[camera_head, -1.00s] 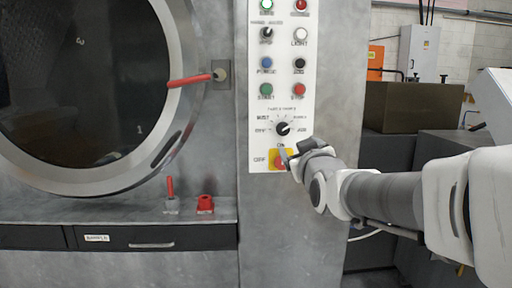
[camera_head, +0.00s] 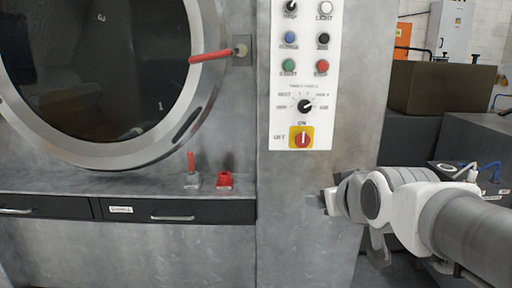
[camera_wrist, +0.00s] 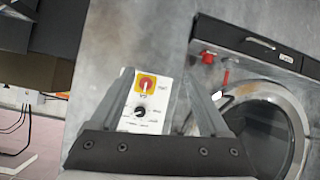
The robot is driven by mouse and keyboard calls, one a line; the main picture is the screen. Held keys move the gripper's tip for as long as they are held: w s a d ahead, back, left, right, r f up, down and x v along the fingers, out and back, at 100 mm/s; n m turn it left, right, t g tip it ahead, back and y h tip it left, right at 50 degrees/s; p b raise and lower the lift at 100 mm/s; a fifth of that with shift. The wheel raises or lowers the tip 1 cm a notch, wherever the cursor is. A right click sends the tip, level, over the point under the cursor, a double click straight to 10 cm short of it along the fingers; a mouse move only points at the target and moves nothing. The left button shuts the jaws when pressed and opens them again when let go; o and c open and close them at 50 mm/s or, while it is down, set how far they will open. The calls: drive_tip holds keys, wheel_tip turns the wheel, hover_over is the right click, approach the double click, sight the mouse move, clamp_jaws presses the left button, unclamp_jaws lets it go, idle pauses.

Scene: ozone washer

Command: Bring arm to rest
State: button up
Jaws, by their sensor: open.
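My gripper (camera_head: 322,202) is at the right in the head view, below and to the right of the control panel. It is in front of the grey machine face (camera_head: 300,225). In the wrist view its two fingers (camera_wrist: 168,98) stand apart with nothing between them but the panel (camera_wrist: 150,100) in the background. The red rotary switch (camera_head: 302,139) on its yellow plate sits at the panel's bottom, apart from my gripper. Its handle looks upright, toward ON. The wrist view shows this switch (camera_wrist: 146,84) too.
The round washer door (camera_head: 105,80) with a red handle (camera_head: 210,56) is at the left. A red-handled lever (camera_head: 191,163) and a red fitting (camera_head: 225,180) stand on the ledge above the drawers (camera_head: 140,209). Dark boxes (camera_head: 445,88) stand at the right behind my arm.

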drive_tip(key=s+f+m+g+p, duration=0.1)
drive_tip(key=s+f+g, duration=0.25)
drive_tip(key=s, duration=0.55)
drive_tip(key=s+f+m+g+p, duration=0.1)
drive_tip(key=s+f+g, duration=0.25)
drive_tip(key=s, duration=0.45)
wheel_tip(320, 180, up, 18)
drive_tip(key=p, duration=1.8)
drive_tip(key=shift+f+t, duration=0.15)
drive_tip(key=shift+t, duration=0.15)
